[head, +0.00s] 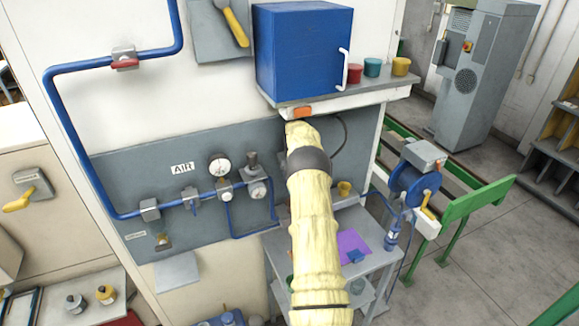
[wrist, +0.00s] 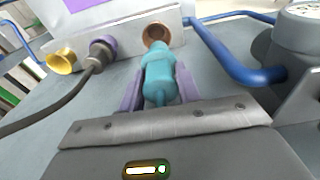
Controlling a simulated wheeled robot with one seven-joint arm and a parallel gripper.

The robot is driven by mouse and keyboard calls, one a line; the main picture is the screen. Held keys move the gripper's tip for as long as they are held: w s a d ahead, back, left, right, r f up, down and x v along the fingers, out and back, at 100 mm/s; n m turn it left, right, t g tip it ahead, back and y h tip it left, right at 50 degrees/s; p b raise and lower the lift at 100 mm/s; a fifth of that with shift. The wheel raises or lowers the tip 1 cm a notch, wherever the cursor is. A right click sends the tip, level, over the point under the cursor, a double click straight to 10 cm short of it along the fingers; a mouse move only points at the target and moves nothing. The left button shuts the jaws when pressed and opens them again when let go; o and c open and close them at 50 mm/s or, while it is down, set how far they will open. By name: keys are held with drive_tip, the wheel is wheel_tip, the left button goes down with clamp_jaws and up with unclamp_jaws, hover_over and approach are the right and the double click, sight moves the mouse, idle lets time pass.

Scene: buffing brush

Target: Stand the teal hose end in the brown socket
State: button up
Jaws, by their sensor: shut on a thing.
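The teal hose end (wrist: 158,80) is between the two purple fingers of my gripper (wrist: 157,88) in the wrist view. My gripper is shut on it. Its narrower end points away from me, toward the brown socket (wrist: 155,32). The socket is a round copper-brown ring on a pale strip. The teal tip overlaps the socket's near edge in the picture; I cannot tell whether they touch. In the head view my own arm in its pale yellow cover hides the gripper, the hose end and the socket.
In the wrist view a yellow socket (wrist: 62,61) and a purple fitting (wrist: 101,50) with a dark hose stand left of the brown socket. A blue pipe (wrist: 235,62) runs close on the right. The blue cabinet (head: 300,50) stands on a shelf above the air panel (head: 125,180).

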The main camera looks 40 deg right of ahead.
drive_tip(key=shift+w+d+r, duration=0.1)
drive_tip(key=shift+r, duration=0.35)
drive_tip(key=shift+w+d+r, duration=0.1)
drive_tip(key=shift+r, duration=0.35)
drive_tip(key=shift+d+f+b, duration=0.15)
drive_tip(key=shift+f+b, duration=0.95)
drive_tip(key=shift+f, duration=1.1)
drive_tip(key=shift+w+f, duration=0.15)
drive_tip(key=shift+f, duration=0.4)
drive_tip(key=shift+a+f+b, duration=0.1)
drive_tip(key=shift+a+b, duration=0.15)
drive_tip(key=shift+b, duration=0.05)
drive_tip(key=shift+s, duration=0.2)
drive_tip(key=shift+f, duration=0.15)
drive_tip(key=shift+f+b, duration=0.4)
